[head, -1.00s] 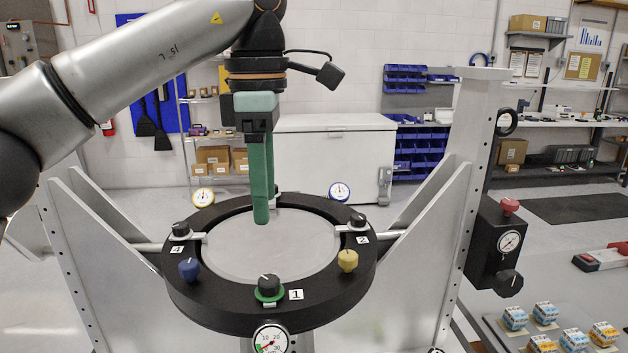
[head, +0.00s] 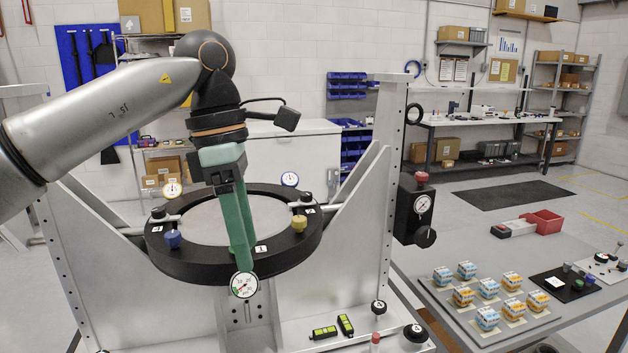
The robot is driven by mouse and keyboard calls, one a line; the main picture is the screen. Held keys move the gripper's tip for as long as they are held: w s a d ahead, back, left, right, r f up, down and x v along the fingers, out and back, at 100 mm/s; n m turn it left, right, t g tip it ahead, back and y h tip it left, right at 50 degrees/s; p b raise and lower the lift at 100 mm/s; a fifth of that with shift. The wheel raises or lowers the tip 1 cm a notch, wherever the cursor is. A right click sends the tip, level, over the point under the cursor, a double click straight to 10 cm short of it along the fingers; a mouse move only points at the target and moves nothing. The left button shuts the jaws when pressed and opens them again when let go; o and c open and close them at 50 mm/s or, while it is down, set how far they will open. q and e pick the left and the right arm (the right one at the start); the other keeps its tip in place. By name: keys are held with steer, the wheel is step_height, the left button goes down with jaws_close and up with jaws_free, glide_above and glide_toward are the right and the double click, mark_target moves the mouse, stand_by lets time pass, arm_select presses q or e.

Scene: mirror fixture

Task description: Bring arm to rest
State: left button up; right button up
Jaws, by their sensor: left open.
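My left gripper (head: 241,268) hangs from the grey arm that comes in from the left, its green fingers pointing down. Its jaws are open and nothing shows between them. The fingers pass in front of the black ring (head: 288,262) and the round grey mirror disc (head: 272,212); their tips overlap the front gauge (head: 243,285) in the picture. I cannot tell whether they touch anything. The ring carries a blue knob (head: 172,238) and a yellow knob (head: 299,223). The front knob by label 1 is hidden behind the fingers. My right gripper is not in view.
Upright grey fixture plates (head: 362,230) flank the ring. A black box with a gauge and red knob (head: 414,212) is fixed at the right. Two green-marked levels (head: 324,332) lie on the fixture base.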

arm_select(q)
steer(key=s+d+f+n+g+h, duration=0.25)
steer(key=d+f+h, duration=0.35)
steer(key=d, duration=0.4)
steer(key=s+d+f+n+g+h, duration=0.2)
steer(key=s+d+f+g+h, duration=0.2)
steer(key=d+h, duration=0.5)
steer(key=w+a+f+n+t+h, duration=0.2)
steer(key=w+f+n+t, duration=0.15)
steer(key=n+t, duration=0.65)
steer(key=w+a+f+n+t+h, duration=0.35)
steer(key=n+t, duration=0.45)
steer(key=n, duration=0.5)
steer(key=w+a+f+n+t+y, duration=0.2)
steer(key=a+f+n+t+y, duration=0.5)
steer(key=f+n+y, duration=0.45)
steer(key=s+a+f+n+g+y, duration=0.4)
steer(key=s+a+f, duration=0.3)
steer(key=s+f, duration=0.3)
steer(key=s+a+f+n+g+y, duration=0.4)
steer(key=s+a+f+n, duration=0.3)
steer(key=f, duration=0.8)
steer(key=s, duration=0.2)
steer(key=shift+s+a+n+y, duration=0.3)
steer(key=shift+s+a, duration=0.05)
steer(key=shift+s, duration=0.05)
